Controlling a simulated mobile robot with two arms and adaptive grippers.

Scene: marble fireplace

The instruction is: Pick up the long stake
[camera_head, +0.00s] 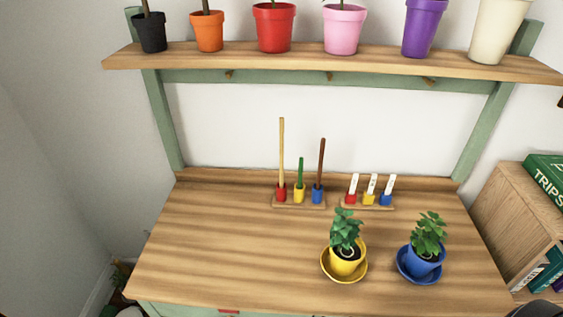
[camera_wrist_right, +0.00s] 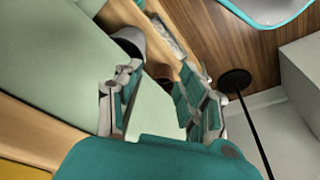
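Three stakes stand upright in a wooden stand (camera_head: 287,206) at the back of the workbench. The longest is a pale yellow-tan stake (camera_head: 281,150) in a red holder (camera_head: 281,193). A short green stake (camera_head: 300,171) is in a yellow holder, and a medium brown stake (camera_head: 321,163) is in a blue holder. My right gripper (camera_wrist_right: 160,85) is open in the right wrist view, with nothing seen between its fingers. It is away from the stakes, which are not in that view. My left gripper is not in view.
A second stand (camera_head: 367,205) holds white-topped tags. Potted plants in a yellow pot (camera_head: 344,266) and a blue pot (camera_head: 421,264) stand on saucers in front. The workbench's left side (camera_head: 215,245) is clear. A shelf (camera_head: 330,61) with several pots hangs above.

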